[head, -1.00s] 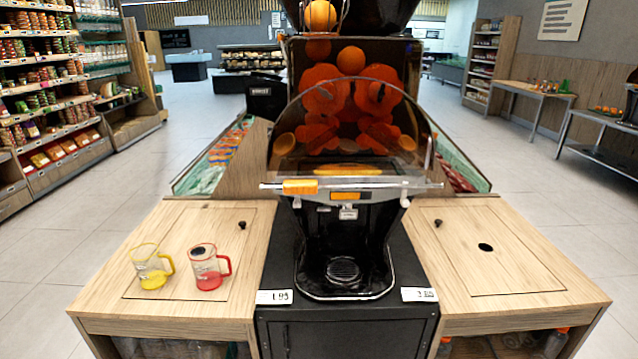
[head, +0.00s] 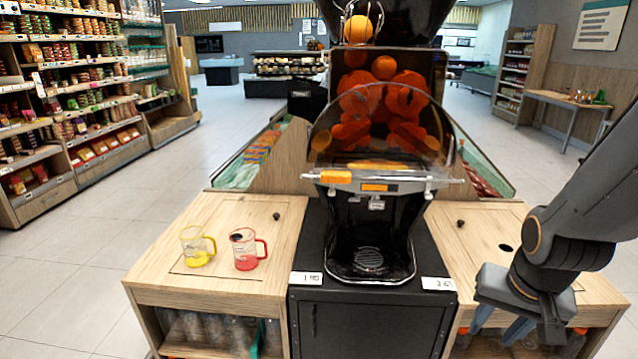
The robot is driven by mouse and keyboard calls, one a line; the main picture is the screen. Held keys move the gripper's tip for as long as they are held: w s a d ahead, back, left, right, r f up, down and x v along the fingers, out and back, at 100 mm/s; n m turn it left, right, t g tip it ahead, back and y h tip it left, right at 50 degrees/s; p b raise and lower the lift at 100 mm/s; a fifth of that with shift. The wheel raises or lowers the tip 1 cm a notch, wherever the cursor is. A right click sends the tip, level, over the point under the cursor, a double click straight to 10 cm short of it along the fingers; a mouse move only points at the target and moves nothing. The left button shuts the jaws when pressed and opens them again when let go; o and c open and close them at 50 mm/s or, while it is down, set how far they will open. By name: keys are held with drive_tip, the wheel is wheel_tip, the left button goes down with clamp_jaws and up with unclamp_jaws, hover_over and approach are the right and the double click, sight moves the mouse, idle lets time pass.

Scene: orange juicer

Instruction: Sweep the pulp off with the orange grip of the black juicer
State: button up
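The black juicer (head: 345,238) stands in the middle on a black cabinet, with a clear curved cover and orange drums behind it. Its orange grip (head: 335,177) sits at the left part of the horizontal bar across the front. Pulp cannot be made out clearly; an orange strip (head: 372,165) shows behind the bar. My gripper (head: 500,332) hangs at the lower right, in front of the right counter, well apart from the grip. Its blue-grey fingers look spread with nothing between them; the tips are partly hidden.
A yellow jug (head: 197,247) and a red jug (head: 246,250) stand on the left wooden counter (head: 160,262). The right counter (head: 470,225) has a small black knob and a hole. Stocked shelves line the far left.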

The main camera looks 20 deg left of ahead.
drive_tip(key=w+a+r+m+t+y, duration=0.1)
drive_tip(key=w+a+m+t, duration=0.15)
drive_tip(key=w+a, duration=0.4)
drive_tip(key=m+t+y+p, duration=0.3)
drive_tip(key=m+t+y, duration=0.4)
drive_tip(key=t+y, duration=0.2)
approach(337, 180)
drive_tip(key=x, duration=0.2)
drive_tip(key=p+x, duration=0.2)
drive_tip(key=x, duration=0.5)
clamp_jaws()
